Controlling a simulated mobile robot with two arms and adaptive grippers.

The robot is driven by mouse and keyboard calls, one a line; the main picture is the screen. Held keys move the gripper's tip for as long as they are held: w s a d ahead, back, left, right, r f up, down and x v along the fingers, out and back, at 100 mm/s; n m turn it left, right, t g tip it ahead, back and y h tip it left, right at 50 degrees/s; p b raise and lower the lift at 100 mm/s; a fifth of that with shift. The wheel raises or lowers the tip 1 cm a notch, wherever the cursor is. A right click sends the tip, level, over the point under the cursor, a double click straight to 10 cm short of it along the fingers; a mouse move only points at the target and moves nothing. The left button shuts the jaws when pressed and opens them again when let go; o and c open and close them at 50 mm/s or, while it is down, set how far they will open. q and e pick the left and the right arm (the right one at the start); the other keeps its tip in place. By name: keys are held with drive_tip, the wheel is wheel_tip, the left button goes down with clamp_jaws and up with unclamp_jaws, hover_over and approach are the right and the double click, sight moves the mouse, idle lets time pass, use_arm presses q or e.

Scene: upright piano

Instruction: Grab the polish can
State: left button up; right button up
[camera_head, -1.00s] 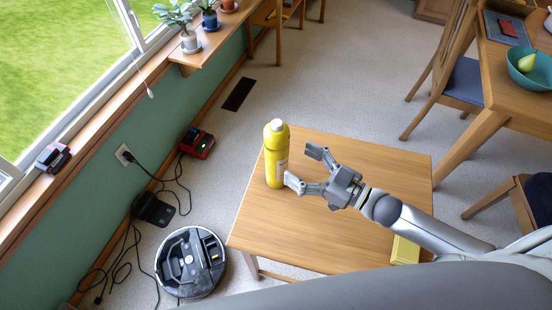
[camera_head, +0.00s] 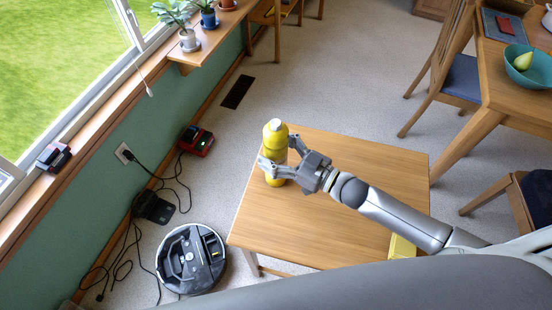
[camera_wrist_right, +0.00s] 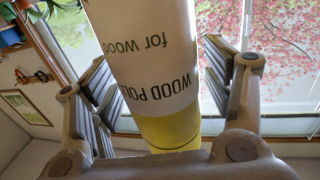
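The yellow polish can (camera_head: 275,133), with a pale cap, stands upright on the wooden side table (camera_head: 335,230), near its far left corner. My right gripper (camera_head: 279,154) is at the can, with one finger on each side of its body. In the right wrist view the can (camera_wrist_right: 160,75) shows a white label reading "WOOD POL..." and a yellow band, between the two fingers of the right gripper (camera_wrist_right: 163,75). The fingers look spread, and firm contact is not clear. My left gripper is not in view.
A yellow object (camera_head: 402,247) lies at the table's near right edge, partly hidden by my arm. A robot vacuum (camera_head: 191,259), cables and a red charger (camera_head: 197,141) are on the floor at left. A dining table (camera_head: 500,85) and chairs stand at right.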

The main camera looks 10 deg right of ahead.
drive_tip(key=c, duration=1.2)
drive_tip(key=shift+r, duration=0.1)
drive_tip(key=shift+r, duration=0.1)
